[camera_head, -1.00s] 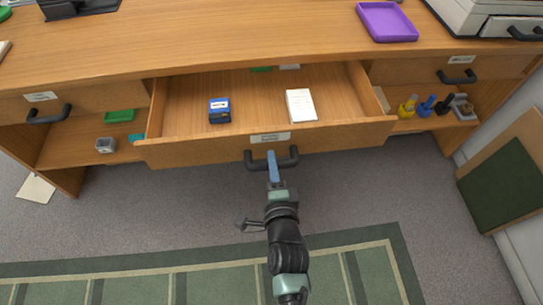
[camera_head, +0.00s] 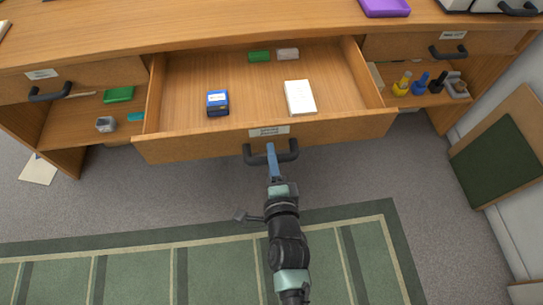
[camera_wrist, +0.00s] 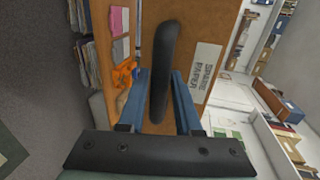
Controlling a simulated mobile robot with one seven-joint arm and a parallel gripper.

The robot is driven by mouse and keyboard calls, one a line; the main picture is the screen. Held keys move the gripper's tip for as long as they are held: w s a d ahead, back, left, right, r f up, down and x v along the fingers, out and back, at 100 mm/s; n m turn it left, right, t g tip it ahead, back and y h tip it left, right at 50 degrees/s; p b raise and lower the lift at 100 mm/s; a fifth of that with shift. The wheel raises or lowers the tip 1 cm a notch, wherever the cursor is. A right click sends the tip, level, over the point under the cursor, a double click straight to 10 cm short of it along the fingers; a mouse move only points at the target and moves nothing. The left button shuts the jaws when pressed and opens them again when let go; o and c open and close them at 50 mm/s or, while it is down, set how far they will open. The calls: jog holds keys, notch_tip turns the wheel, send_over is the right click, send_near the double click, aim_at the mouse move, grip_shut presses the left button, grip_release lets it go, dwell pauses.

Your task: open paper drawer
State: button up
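The middle desk drawer (camera_head: 190,147) stands open, and its wooden inside shows. Its dark handle (camera_head: 285,157) is on the front below a white label. My gripper (camera_head: 271,149) reaches up to this handle from the front. In the wrist view, the handle (camera_wrist: 164,65) lies between the two blue fingers of my gripper (camera_wrist: 160,80), which appear closed on it. The drawer front (camera_wrist: 215,25) carries a label (camera_wrist: 202,62) whose text looks like "SPARE PAPER". Inside are a blue box (camera_head: 217,103), a white pad (camera_head: 300,98), a green block (camera_head: 259,56) and a pale block (camera_head: 288,54).
Closed drawers with dark handles flank it at left (camera_head: 49,92) and right (camera_head: 448,52). Shelves below hold a green tray (camera_head: 118,94) and small bottles (camera_head: 421,84). A framed board (camera_head: 500,160) leans at right. Carpet and a green rug (camera_head: 130,270) lie clear in front.

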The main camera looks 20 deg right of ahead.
jog(key=o, duration=0.3)
jog(key=shift+s, duration=0.1)
jog(key=p+v, duration=0.2)
jog(key=v, duration=1.1)
